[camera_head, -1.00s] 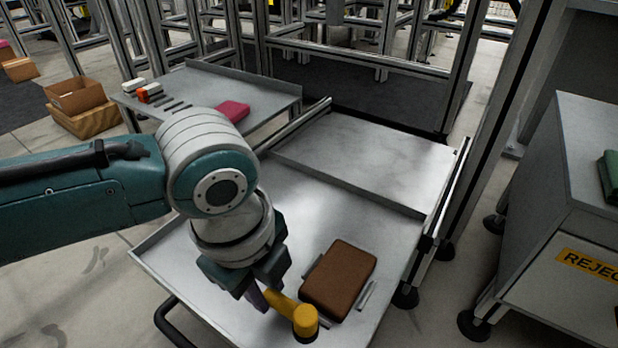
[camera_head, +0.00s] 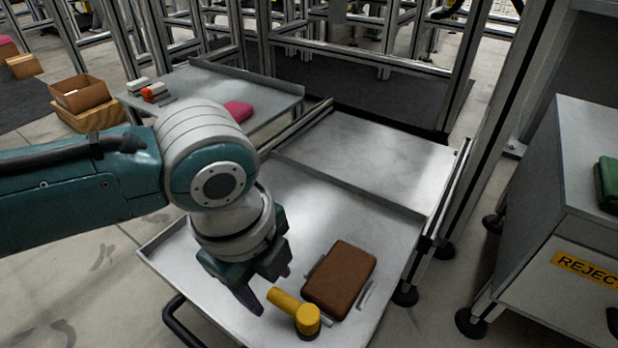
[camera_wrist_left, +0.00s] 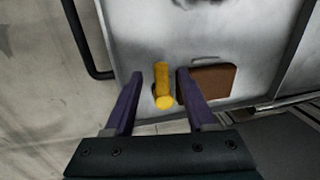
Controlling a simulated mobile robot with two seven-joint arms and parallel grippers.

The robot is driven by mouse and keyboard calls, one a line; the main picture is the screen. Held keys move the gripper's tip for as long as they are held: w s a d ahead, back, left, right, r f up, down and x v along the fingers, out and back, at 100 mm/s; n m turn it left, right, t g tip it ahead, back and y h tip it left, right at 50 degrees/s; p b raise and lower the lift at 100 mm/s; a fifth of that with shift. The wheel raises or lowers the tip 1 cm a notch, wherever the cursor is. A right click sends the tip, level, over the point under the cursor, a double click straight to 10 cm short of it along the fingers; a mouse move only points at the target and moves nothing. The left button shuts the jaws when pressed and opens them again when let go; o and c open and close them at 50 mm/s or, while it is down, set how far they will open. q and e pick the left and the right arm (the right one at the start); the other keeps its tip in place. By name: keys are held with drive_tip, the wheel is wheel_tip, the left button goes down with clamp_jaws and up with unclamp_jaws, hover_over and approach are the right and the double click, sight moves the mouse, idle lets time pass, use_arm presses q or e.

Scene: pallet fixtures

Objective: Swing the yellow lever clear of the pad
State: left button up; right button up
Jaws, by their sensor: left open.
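The yellow lever (camera_head: 285,299) has a round yellow hub at the near-left corner of the brown pad (camera_head: 340,279). Its arm points left, away from the pad, and does not lie over it. My left gripper (camera_head: 273,292) is open and empty, pointing down at the lever's free end. In the left wrist view the lever (camera_wrist_left: 162,78) appears between the two spread fingers, with the pad (camera_wrist_left: 211,82) to the right of the right finger. I cannot tell how far the fingertips are above the lever. My right gripper is not in view.
The pad lies between short metal strips on a grey metal table (camera_head: 330,216). A side table (camera_head: 190,82) with a pink block (camera_head: 238,111) stands behind my left arm. A cabinet labelled REJECT (camera_head: 565,210) stands right. The table's middle and far parts are clear.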

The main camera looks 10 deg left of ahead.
use_arm(q)
wheel_tip(320, 180, up, 8)
drive_tip(key=s+p, duration=0.1)
drive_tip(key=p, duration=0.4)
drive_tip(key=shift+a+p, duration=0.2)
drive_tip(key=shift+p, duration=0.15)
drive_tip(key=shift+s, duration=0.1)
